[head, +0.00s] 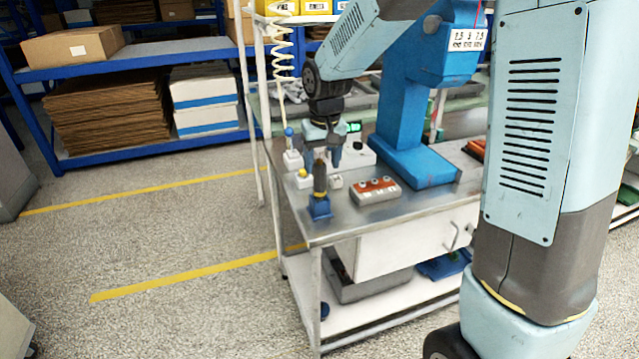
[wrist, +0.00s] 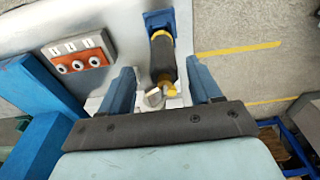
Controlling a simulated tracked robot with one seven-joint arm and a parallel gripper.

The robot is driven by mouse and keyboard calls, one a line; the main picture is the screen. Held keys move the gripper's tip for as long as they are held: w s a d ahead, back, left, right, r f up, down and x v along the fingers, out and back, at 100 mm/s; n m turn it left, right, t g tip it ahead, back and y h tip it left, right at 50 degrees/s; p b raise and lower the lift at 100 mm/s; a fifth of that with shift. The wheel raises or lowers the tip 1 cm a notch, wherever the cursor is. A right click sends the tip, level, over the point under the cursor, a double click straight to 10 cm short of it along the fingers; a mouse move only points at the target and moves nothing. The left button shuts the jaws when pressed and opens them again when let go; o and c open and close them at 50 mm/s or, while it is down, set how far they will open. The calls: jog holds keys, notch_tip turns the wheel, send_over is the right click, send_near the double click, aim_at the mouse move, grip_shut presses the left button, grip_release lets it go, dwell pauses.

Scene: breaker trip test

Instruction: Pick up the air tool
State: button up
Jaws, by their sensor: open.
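The air tool (head: 320,178) has a dark cylindrical body with yellow at its end. My gripper (head: 322,155) is open, close above and behind the tool in the head view. In the wrist view the tool (wrist: 163,58) and its blue holder (wrist: 158,20) show between the spread fingers of my gripper (wrist: 162,76). I see no finger closed on the tool; whether one touches it I cannot tell.
A red and grey block with round buttons (head: 375,190) lies right of the tool. A blue press (head: 410,130) stands behind it. Small switch boxes (head: 303,179) sit at the bench's left edge. A coiled hose (head: 283,50) hangs behind. Floor left of the bench is clear.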

aim_at(320, 176)
jog(key=shift+w+a+f, duration=0.1)
jog(key=shift+w+f, duration=0.05)
jog(key=shift+f, duration=0.7)
jog(key=shift+w+a+f, duration=0.1)
jog(key=shift+f, duration=0.8)
jog(key=shift+w+a+f, duration=0.1)
jog(key=shift+w+f, duration=0.05)
jog(key=shift+f, duration=0.7)
jog(key=c, duration=1.1)
